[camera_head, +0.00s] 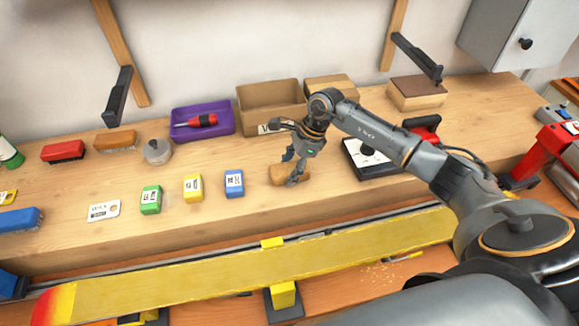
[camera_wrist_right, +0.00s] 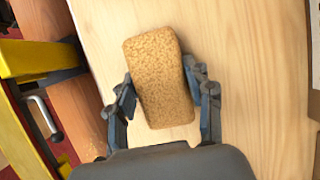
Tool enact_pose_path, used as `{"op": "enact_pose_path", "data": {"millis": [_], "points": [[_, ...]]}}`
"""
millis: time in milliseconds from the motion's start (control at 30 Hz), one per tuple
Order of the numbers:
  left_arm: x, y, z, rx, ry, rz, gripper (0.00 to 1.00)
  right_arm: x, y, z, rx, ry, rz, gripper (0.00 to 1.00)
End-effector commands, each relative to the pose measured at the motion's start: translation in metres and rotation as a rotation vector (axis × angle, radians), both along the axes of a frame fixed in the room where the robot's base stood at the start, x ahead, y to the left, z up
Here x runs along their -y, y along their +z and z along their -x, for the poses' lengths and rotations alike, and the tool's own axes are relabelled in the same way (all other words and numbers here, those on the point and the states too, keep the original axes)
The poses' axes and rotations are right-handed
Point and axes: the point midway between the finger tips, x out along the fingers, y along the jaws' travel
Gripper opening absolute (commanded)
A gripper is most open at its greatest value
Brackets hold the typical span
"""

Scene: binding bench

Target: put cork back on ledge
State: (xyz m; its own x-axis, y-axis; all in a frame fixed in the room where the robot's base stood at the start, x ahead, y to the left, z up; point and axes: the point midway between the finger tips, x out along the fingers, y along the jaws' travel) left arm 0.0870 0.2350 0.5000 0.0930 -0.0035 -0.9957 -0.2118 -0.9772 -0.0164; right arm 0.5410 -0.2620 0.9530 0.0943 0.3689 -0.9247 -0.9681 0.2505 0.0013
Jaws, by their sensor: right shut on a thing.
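The cork (camera_head: 279,175) is a tan, speckled block at the front middle of the wooden ledge in the head view. My right gripper (camera_head: 292,167) reaches down over it, with its fingers at the cork's sides. In the right wrist view the cork (camera_wrist_right: 159,78) lies between the two fingers of the right gripper (camera_wrist_right: 163,102), which is shut on it. The cork is over the pale wooden ledge (camera_wrist_right: 248,60); whether it touches the wood cannot be told. My left gripper is not in view.
Blue (camera_head: 234,184), yellow (camera_head: 193,188) and green (camera_head: 151,200) wax blocks stand left of the cork. An open cardboard box (camera_head: 270,97) and a purple tray (camera_head: 217,118) are behind. A yellow ski (camera_head: 230,274) runs along the front.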

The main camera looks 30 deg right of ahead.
Motion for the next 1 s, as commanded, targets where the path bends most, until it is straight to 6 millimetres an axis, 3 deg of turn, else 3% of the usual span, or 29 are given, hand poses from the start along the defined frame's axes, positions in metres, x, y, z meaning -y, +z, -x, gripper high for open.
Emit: {"op": "enact_pose_path", "data": {"millis": [267,300,400,833,1000], "points": [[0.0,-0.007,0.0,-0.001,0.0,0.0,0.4,0.0,-0.004,0.0,0.001,0.0,0.0,0.27],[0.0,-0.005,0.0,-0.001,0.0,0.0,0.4,0.0,-0.002,0.0,0.001,0.0,0.0,0.6],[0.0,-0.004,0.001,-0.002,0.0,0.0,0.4,0.0,-0.002,0.0,0.001,0.0,0.0,0.75],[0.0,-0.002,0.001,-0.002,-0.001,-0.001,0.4,0.002,0.004,0.0,0.003,-0.001,0.001,0.75],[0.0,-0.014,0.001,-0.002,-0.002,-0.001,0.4,0.015,0.032,0.002,0.006,0.0,0.004,0.75]]}}
